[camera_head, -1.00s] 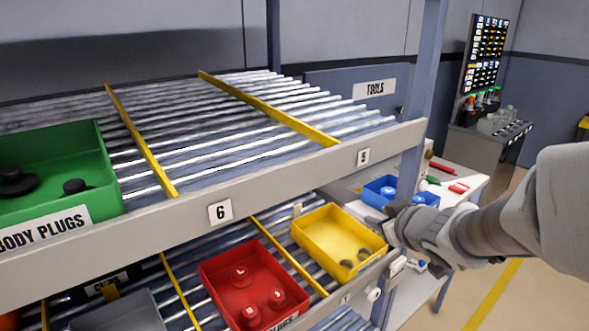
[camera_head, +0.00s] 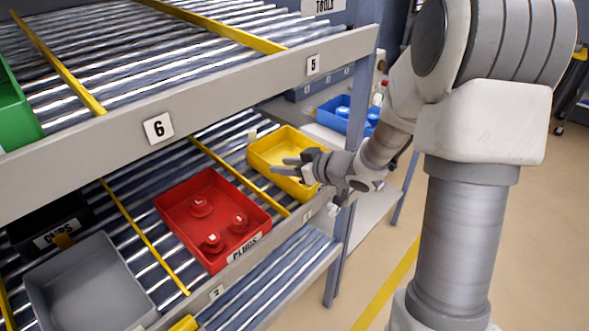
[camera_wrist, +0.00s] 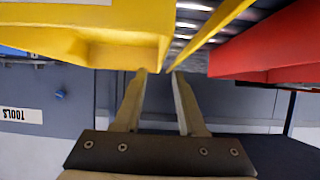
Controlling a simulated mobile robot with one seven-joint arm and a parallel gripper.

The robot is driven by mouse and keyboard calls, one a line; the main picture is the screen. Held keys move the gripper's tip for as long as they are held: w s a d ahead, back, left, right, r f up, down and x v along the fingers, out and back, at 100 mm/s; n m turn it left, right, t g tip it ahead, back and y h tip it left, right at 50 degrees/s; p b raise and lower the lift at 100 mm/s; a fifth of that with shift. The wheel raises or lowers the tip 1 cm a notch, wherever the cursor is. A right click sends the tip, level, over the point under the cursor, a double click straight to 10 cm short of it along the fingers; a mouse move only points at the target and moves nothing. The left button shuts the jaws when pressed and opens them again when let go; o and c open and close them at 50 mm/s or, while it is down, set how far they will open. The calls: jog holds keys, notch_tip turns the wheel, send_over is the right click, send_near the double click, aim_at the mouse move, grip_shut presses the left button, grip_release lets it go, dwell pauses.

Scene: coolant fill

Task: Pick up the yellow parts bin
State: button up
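The yellow parts bin (camera_head: 272,146) sits on the lower roller shelf, at its right end, right of the red bin. My gripper (camera_head: 280,165) is at the bin's front right side, with its fingers reaching over the bin and hiding part of its front and inside. In the wrist view my gripper (camera_wrist: 158,72) is open, its two fingers apart. The yellow bin (camera_wrist: 95,22) fills the upper left there, its near corner close to the fingertips. I cannot tell whether the fingers touch the bin or straddle its wall.
The red bin (camera_head: 176,200) with several plugs lies left across a yellow divider (camera_head: 238,172). A grey bin (camera_head: 90,280) is farther left. The upper shelf's front rail (camera_head: 240,95) runs above. A blue bin (camera_head: 330,112) stands behind the shelf post (camera_head: 350,190).

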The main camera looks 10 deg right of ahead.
aim_at(268, 178)
jog(key=x, duration=0.2)
jog(key=shift+w+a+f, duration=0.1)
jog(key=shift+w+a, duration=0.05)
jog(key=shift+w, duration=0.05)
jog(key=x, duration=0.2)
jog(key=b+x, duration=0.1)
jog(key=x, duration=0.1)
jog(key=shift+a+f+b, duration=0.1)
jog(key=shift+f+b, duration=0.2)
jog(key=shift+f, duration=0.05)
jog(key=shift+w+a+f, duration=0.1)
jog(key=shift+w+a, duration=0.1)
jog(key=shift+w, duration=0.1)
grip_shut()
dwell(0.7)
